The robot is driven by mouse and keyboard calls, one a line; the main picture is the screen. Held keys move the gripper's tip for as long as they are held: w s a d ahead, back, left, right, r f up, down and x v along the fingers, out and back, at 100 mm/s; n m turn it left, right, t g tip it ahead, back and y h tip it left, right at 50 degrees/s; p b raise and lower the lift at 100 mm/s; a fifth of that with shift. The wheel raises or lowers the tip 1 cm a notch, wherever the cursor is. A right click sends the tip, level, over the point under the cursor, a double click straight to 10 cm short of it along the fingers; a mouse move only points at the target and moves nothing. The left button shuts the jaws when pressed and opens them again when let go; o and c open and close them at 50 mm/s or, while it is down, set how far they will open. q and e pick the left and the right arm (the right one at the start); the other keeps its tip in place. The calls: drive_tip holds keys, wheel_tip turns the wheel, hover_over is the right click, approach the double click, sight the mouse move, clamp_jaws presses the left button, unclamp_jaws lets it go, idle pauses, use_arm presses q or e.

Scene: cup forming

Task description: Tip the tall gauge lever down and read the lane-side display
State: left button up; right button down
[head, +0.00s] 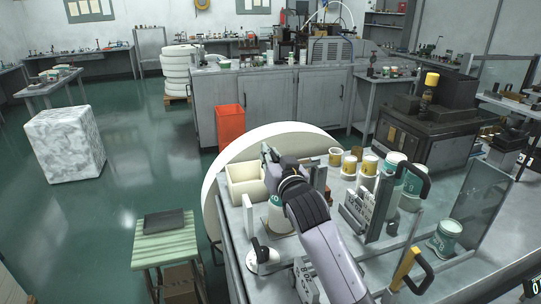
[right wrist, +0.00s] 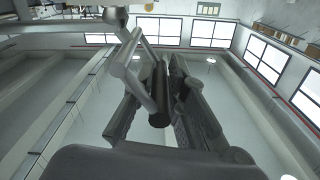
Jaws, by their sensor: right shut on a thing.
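My left gripper is not in view.
The worktable holds a cream bin (head: 237,176), several yellow-banded cups (head: 350,164), green-and-white tubs (head: 445,240), a black handle (head: 414,180) and a yellow-and-black handle (head: 410,268). An orange bin (head: 230,126) stands behind.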

idle(0.3)
drive_tip(key=shift+r, duration=0.15)
drive_tip(key=d+r+m+p, duration=0.1)
drive_tip(key=p, duration=0.1)
drive_tip(key=d+r+m+p, duration=0.1)
drive_tip(key=r+p, duration=0.1)
drive_tip(key=w+d+r+m+p, duration=0.1)
drive_tip(key=r+m+p, duration=0.1)
drive_tip(key=shift+d, duration=0.15)
drive_tip(key=shift+w+d+r, duration=0.1)
drive_tip(key=shift+w+d, duration=0.05)
drive_tip(key=shift+d, duration=0.25)
drive_tip(key=c, duration=1.7)
unclamp_jaws()
drive_tip(key=shift+o, duration=0.5)
drive_tip(key=shift+a, duration=0.1)
